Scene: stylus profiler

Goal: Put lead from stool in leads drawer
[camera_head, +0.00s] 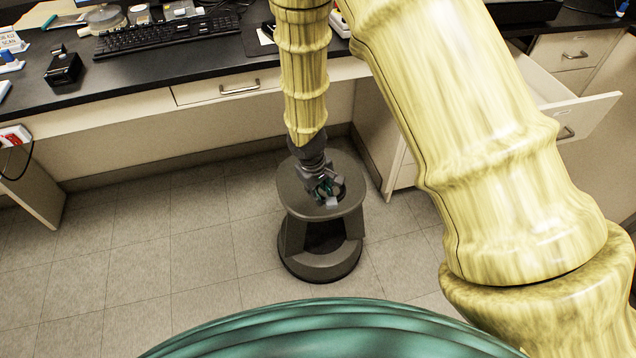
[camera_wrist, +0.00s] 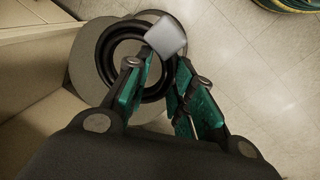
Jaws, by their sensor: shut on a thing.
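The lead appears as a black coil (camera_wrist: 108,62) with a pale grey block (camera_wrist: 166,36) at its edge, over the round top of the dark grey stool (camera_wrist: 85,72). In the head view, the stool (camera_head: 292,187) stands on the floor in front of the desk. My gripper (camera_wrist: 160,72) points down at the stool top, its green-padded fingers closed on the coil's near right side. In the head view my gripper (camera_head: 328,188) partly hides the coil. I cannot tell whether the coil touches the stool. An open drawer (camera_head: 592,117) juts out at the right; no label on it is readable.
A black-topped desk (camera_head: 130,78) runs along the back, with a keyboard (camera_head: 168,34) and small devices. A shut drawer (camera_head: 205,90) is under it. The cabinet side stands close right of the stool. The floor at left is clear.

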